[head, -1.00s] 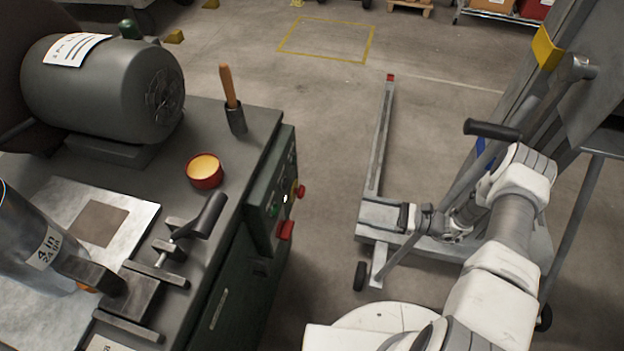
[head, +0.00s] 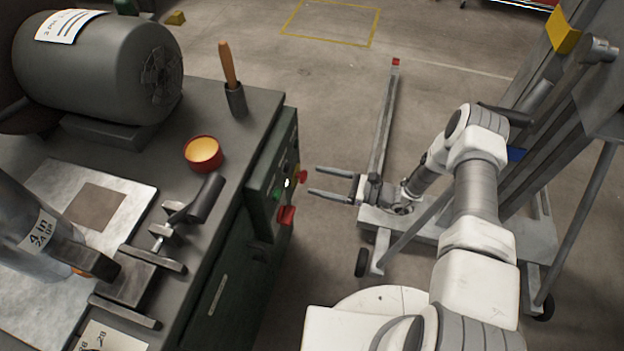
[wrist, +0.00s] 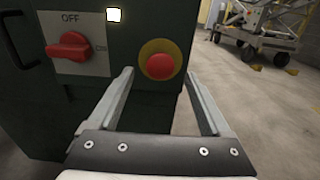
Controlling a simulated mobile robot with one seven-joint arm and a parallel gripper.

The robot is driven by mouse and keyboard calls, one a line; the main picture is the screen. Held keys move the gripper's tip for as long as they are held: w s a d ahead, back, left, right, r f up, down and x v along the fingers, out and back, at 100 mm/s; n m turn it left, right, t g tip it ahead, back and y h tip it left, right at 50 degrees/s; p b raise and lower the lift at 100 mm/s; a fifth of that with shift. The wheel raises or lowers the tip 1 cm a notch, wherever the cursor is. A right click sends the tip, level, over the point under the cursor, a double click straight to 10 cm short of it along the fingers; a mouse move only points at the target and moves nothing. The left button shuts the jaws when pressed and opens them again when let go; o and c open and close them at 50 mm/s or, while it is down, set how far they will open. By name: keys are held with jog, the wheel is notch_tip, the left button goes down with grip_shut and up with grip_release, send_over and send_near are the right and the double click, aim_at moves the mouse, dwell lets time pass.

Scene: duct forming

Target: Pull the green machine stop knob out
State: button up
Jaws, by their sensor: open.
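The stop knob (head: 302,176) is a red mushroom button on a yellow collar, on the control panel at the right side of the green machine (head: 225,285). In the wrist view the red knob (wrist: 159,66) shows whole, in front of its yellow ring. My gripper (head: 315,181) is open and empty, its two fingers pointing left at the panel. In the wrist view my gripper (wrist: 157,76) has one fingertip on each side of the knob, lower part of the picture. The fingers do not grip it; the exact remaining gap is hard to tell.
A red rotary switch (wrist: 70,51) marked OFF sits left of the knob, with a lit white lamp (wrist: 114,15) above. A dark handle (wrist: 14,42) is at far left. A wheeled metal lift (head: 385,215) stands behind my arm.

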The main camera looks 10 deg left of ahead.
aim_at(306, 178)
jog(key=shift+w+a, duration=0.2)
jog(key=shift+a, duration=1.3)
jog(key=shift+c, duration=0.3)
grip_shut()
